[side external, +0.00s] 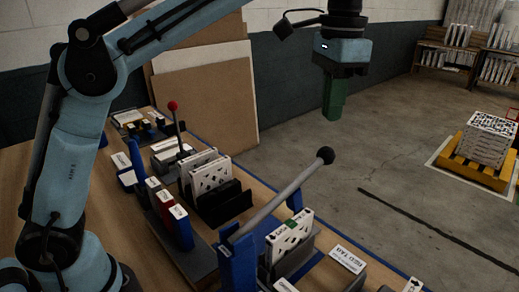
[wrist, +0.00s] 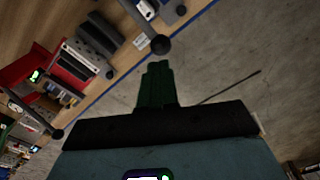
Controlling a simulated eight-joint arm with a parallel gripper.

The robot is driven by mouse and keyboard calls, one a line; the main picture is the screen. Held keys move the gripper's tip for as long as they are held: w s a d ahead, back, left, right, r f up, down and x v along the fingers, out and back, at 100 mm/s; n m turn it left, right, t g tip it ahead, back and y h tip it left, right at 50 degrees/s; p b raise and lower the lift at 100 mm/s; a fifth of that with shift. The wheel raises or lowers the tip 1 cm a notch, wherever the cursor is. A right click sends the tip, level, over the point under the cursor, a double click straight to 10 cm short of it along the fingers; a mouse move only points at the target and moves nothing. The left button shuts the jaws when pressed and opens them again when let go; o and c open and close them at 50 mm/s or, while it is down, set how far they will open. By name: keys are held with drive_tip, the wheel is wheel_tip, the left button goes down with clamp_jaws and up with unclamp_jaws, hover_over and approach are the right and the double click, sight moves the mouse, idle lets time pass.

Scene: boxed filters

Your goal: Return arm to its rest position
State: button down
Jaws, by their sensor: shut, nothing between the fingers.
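My gripper (side external: 333,98) hangs at the upper right of the side external view, with its green fingers pointing down and closed together. Nothing shows between them. It is high above the floor, past the far edge of the workbench (side external: 262,192), and touches nothing. In the wrist view the green fingers (wrist: 156,85) are dark and together in the middle, with the bench at upper left and bare floor at right.
A lever with a black ball (side external: 326,155) rises from the bench below my gripper, and a red-ball lever (side external: 172,106) stands farther left. White filters (side external: 290,238) sit in holders. A yellow pallet (side external: 474,170) stands at right. The floor between is clear.

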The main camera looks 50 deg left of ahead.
drive_tip(key=shift+s+a, duration=0.1)
drive_tip(key=shift+a, duration=0.45)
drive_tip(key=s+a+f+n+t, duration=0.6)
drive_tip(key=s+a+f, duration=0.7)
drive_tip(key=f, duration=0.4)
drive_tip(key=shift+a+t, duration=0.45)
drive_tip(key=shift+t, duration=0.15)
